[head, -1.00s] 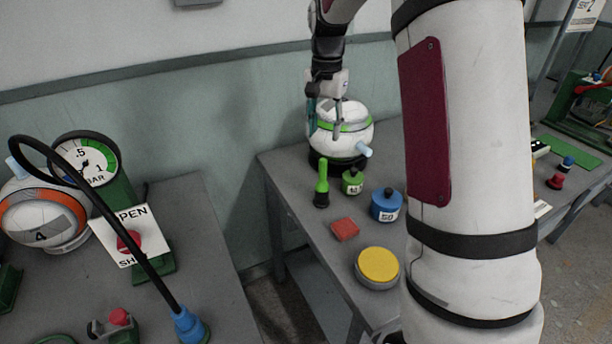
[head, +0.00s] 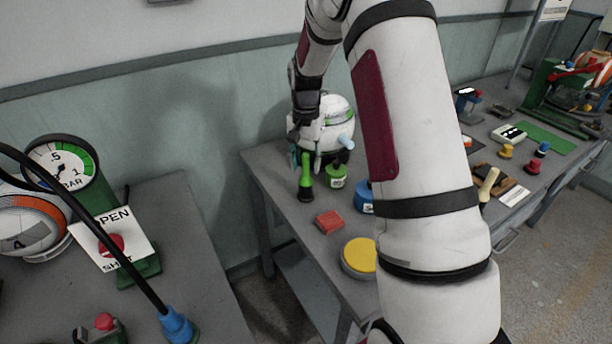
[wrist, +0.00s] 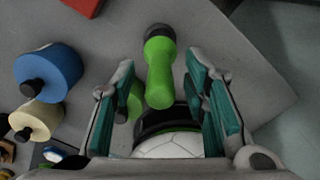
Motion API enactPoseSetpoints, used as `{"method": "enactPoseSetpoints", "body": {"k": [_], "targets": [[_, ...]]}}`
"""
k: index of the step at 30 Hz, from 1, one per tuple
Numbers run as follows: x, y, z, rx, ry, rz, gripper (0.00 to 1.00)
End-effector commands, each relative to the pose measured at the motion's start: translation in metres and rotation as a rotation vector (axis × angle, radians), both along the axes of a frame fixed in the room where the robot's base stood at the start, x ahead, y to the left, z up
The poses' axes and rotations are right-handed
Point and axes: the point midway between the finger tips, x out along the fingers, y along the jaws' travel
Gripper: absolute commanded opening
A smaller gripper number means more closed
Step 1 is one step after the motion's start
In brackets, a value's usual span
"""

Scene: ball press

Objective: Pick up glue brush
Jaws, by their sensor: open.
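The glue brush (head: 306,180) has a bright green handle and a black end. It stands upright on the grey table, near its left edge, in front of the white ball. In the wrist view the brush (wrist: 160,72) lies between my teal-padded fingers, with its black end pointing away. My gripper (head: 305,158) is open at the top of the handle; its fingers (wrist: 162,85) stand apart on both sides with gaps to the handle. The exact height of the fingertips is hard to tell.
A green bottle (head: 337,177) stands close right of the brush, partly behind my left-side finger in the wrist view. A white ball (head: 338,108) is behind. A blue pot (head: 363,198), red block (head: 328,221) and yellow disc (head: 357,258) lie nearby. Table left of the brush is clear.

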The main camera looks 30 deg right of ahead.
Motion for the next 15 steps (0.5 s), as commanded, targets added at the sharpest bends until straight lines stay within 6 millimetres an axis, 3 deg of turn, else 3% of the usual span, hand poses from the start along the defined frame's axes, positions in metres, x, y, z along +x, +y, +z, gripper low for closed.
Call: {"method": "enactPoseSetpoints", "body": {"k": [5, 12, 13, 15], "targets": [[0.000, 0.000, -0.018, 0.000, 0.000, 0.000, 0.41], [0.000, 0.000, -0.020, -0.001, -0.001, 0.001, 0.41], [0.000, 0.000, -0.020, 0.000, -0.001, 0.001, 0.39], [0.000, 0.000, -0.020, -0.001, -0.001, 0.001, 0.23]]}}
